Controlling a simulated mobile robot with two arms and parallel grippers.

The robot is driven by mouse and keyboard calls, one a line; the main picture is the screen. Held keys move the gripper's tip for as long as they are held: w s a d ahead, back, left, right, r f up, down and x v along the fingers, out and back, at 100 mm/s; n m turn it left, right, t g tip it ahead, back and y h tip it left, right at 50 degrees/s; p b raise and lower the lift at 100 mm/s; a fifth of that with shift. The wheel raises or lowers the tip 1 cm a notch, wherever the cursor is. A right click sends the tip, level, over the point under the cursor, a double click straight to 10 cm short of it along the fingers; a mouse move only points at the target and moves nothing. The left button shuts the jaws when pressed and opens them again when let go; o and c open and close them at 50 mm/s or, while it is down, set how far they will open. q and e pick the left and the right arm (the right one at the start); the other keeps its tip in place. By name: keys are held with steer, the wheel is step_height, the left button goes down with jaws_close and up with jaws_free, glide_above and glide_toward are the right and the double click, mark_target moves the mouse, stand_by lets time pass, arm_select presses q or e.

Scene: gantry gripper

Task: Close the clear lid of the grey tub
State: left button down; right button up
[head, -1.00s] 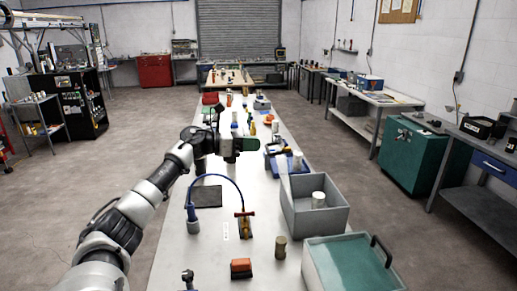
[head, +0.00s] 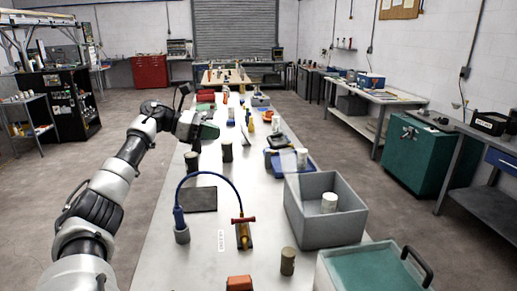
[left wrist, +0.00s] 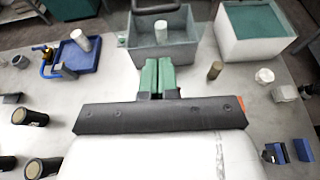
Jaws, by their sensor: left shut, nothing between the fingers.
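The grey tub (head: 330,232) stands on the right part of the bench, with a white cylinder (head: 329,203) inside. Its clear lid (head: 291,172) shows faintly as a tilted, raised pane at the tub's left side; the tub's top is open. In the left wrist view the tub (left wrist: 178,52) is beyond my fingers, and the lid is hard to make out. My left gripper (head: 209,131) has green fingers. It is up and to the left of the tub, apart from it. Its fingers (left wrist: 158,75) are shut and empty. My right gripper is not in view.
A pale box with a teal top and black handle (head: 365,268) stands in front of the tub. A blue tray (head: 277,160) is behind it.

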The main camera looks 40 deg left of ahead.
arm_select(q)
steer(key=p+x, duration=0.7)
steer(key=x, duration=0.7)
steer(key=shift+w+r, duration=0.3)
steer(key=shift+r, duration=0.1)
steer(key=shift+a, duration=0.2)
steer(key=shift+r, duration=0.15)
